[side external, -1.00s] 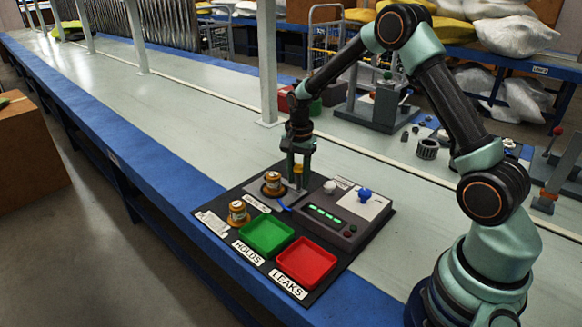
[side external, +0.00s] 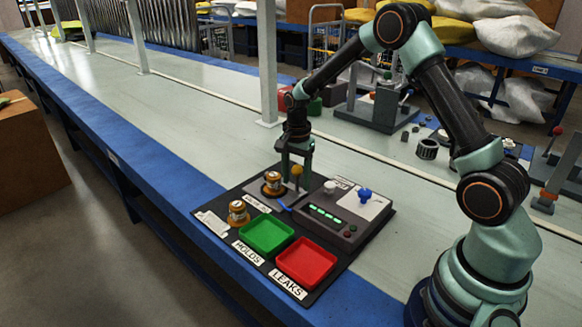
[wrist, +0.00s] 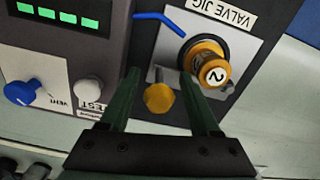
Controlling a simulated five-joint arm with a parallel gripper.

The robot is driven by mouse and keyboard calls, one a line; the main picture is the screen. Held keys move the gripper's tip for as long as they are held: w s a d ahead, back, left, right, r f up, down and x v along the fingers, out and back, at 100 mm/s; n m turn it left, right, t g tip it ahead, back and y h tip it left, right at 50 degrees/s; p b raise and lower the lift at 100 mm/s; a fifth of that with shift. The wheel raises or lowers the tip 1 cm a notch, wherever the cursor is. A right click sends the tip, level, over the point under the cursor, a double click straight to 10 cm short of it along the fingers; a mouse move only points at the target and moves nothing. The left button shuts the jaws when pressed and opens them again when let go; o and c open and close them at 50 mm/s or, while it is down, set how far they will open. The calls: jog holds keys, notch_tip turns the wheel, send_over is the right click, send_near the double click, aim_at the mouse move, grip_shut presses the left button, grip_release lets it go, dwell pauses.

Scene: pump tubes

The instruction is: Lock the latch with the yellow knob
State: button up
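The latch's yellow knob (side external: 296,170) stands on the valve jig (side external: 264,203). In the wrist view the yellow knob (wrist: 159,98) shows between the two dark green fingers of my gripper (wrist: 158,76), with a gap on each side. My gripper (side external: 295,178) is open and low over the jig, its fingers straddling the knob without visibly gripping it. An orange valve (wrist: 208,62) marked 2 is seated in the jig beside the knob; it also shows in the side view (side external: 271,183). The latch's lower part is partly hidden by a finger.
A test box (side external: 335,220) with lit green bars, a white knob and a blue knob (side external: 365,195) stands right of the jig. A second valve (side external: 238,213), a green tray (side external: 266,232) and a red tray (side external: 306,262) lie in front. A blue tube (wrist: 160,19) runs near the jig.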

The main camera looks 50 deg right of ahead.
notch_tip(320, 180, up, 12)
jog(key=shift+r, duration=0.1)
dwell(0.5)
jog(key=s+a+r+n+t, duration=0.3)
jog(key=s+a+r+n, duration=0.2)
jog(key=s+r+n, duration=0.25)
jog(key=s+a+n+t, duration=0.2)
jog(key=s+a+n, duration=0.2)
jog(key=s+n, duration=0.4)
jog(key=shift+s+r+t, duration=0.3)
jog(key=shift+s+r, duration=0.05)
jog(key=shift+s, duration=0.65)
jog(key=shift+n, duration=0.25)
